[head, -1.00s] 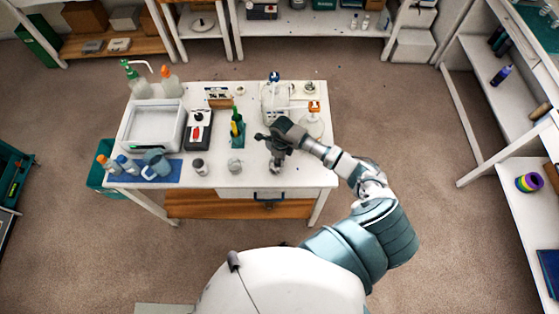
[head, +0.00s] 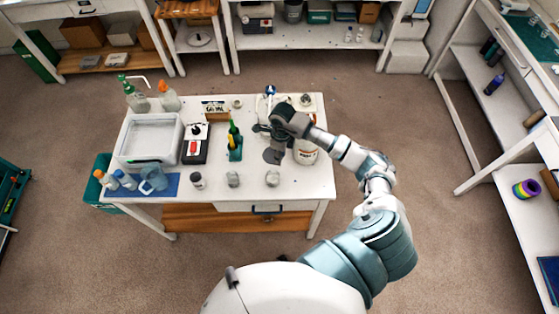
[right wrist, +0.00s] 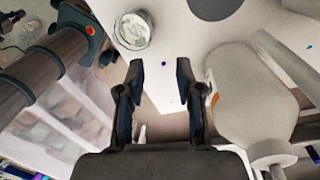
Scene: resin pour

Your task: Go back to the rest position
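My right gripper (head: 273,130) is over the back right of the white worktable (head: 225,195). In the right wrist view its two fingers (right wrist: 160,75) are apart with nothing between them, so it is open and empty. My right arm reaches in from the lower right of the head view. A white jug (head: 306,154) stands just right of the gripper, partly hidden by my arm. A blue-topped bottle (head: 270,92) is behind the gripper. My left gripper is not in view.
The table also holds a white tray (head: 178,145), a black device with a red part (head: 195,145), a green holder (head: 235,150) and small jars. Bottles stand on a blue mat (head: 175,187) at left. Shelves line the back and right. Carpet is clear between.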

